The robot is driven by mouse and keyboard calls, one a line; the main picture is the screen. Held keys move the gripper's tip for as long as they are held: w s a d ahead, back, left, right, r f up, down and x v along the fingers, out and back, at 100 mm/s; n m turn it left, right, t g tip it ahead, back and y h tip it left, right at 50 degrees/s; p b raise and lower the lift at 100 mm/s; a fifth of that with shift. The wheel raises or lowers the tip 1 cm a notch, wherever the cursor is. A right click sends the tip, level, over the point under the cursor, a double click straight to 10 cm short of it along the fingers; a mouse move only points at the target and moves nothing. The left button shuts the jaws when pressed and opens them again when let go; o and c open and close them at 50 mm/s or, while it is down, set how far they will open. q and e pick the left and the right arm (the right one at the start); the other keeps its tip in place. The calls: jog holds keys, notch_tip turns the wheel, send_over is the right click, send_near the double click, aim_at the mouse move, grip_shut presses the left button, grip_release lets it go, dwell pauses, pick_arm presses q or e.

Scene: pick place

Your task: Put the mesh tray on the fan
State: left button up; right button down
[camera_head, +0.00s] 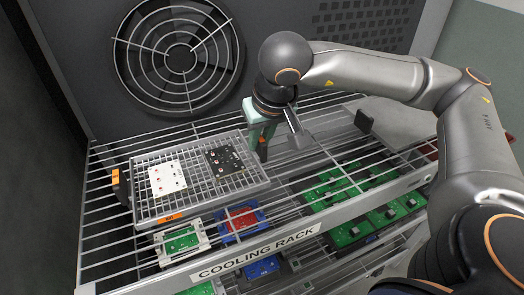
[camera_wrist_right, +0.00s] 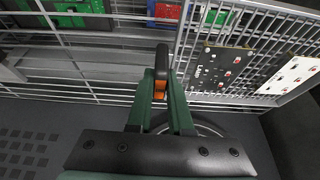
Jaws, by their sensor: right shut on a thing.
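The mesh tray (camera_head: 148,209) is a grey wire tray lying on the left part of the cooling rack. It carries a white board (camera_head: 167,179) and a black board (camera_head: 224,162), and it has a black handle at its left end. My right gripper (camera_head: 262,143) is at the tray's right end. In the right wrist view its green fingers (camera_wrist_right: 160,92) are shut on a black and orange handle (camera_wrist_right: 161,70) beside the tray's mesh (camera_wrist_right: 190,45). The fan (camera_head: 180,58) is a round grille on the back wall, behind the tray. My left gripper is out of view.
The cooling rack (camera_head: 100,240) has open wire shelves and a front label. Green, red and blue circuit boards (camera_head: 352,205) sit on the shelf below. A grey panel with a black upright piece (camera_head: 366,121) is at the right. Bare wires show right of the tray.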

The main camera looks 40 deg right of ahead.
jog(key=shift+w+d+f, duration=0.1)
jog(key=shift+d+f, duration=0.15)
jog(key=shift+f, duration=0.05)
jog(key=shift+d+f, duration=0.2)
jog(key=shift+f, duration=1.05)
jog(key=shift+w+f, duration=0.1)
jog(key=shift+f, duration=0.45)
jog(key=shift+f+b, duration=0.2)
jog(key=shift+b, duration=0.1)
jog(key=c, duration=0.8)
grip_release()
jog(key=shift+r, duration=0.1)
jog(key=shift+c, duration=0.2)
